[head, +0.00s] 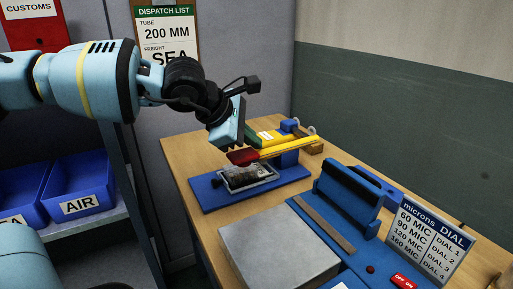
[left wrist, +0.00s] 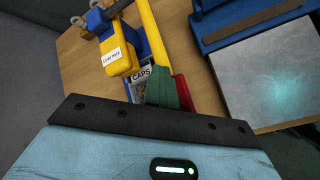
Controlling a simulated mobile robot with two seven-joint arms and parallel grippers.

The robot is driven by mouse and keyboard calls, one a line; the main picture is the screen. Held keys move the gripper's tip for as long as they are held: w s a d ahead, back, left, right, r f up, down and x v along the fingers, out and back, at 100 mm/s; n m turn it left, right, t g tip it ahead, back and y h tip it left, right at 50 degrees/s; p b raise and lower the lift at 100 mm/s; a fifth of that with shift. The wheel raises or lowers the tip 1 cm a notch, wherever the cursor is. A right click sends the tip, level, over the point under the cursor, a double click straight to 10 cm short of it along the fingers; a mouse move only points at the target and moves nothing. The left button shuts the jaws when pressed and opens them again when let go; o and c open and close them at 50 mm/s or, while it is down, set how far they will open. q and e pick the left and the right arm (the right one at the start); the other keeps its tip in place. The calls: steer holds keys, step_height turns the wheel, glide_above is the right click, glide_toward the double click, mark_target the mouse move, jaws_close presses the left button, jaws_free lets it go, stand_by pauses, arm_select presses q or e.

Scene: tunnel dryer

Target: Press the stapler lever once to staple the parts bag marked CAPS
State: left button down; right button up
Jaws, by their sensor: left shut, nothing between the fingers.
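The stapler stands on a blue base (head: 205,195) on the wooden table. Its long yellow lever (head: 290,147) has a red end (head: 243,157), raised above the bag; the red end also shows in the left wrist view (left wrist: 184,93). The fingers partly hide the bag in the wrist view.
A yellow block labelled "Load here" (left wrist: 114,55) sits beside the lever. A blue bag sealer (head: 345,205) with a grey plate (head: 275,252) stands at front right, by a microns dial sign (head: 432,238). Blue bins (head: 80,185) stand on a shelf at left.

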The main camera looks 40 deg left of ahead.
arm_select(q)
steer(key=shift+s+a+r, duration=0.15)
steer(key=shift+r, duration=0.4)
arm_select(e)
steer(key=shift+r, duration=0.2)
steer(key=shift+w, duration=0.1)
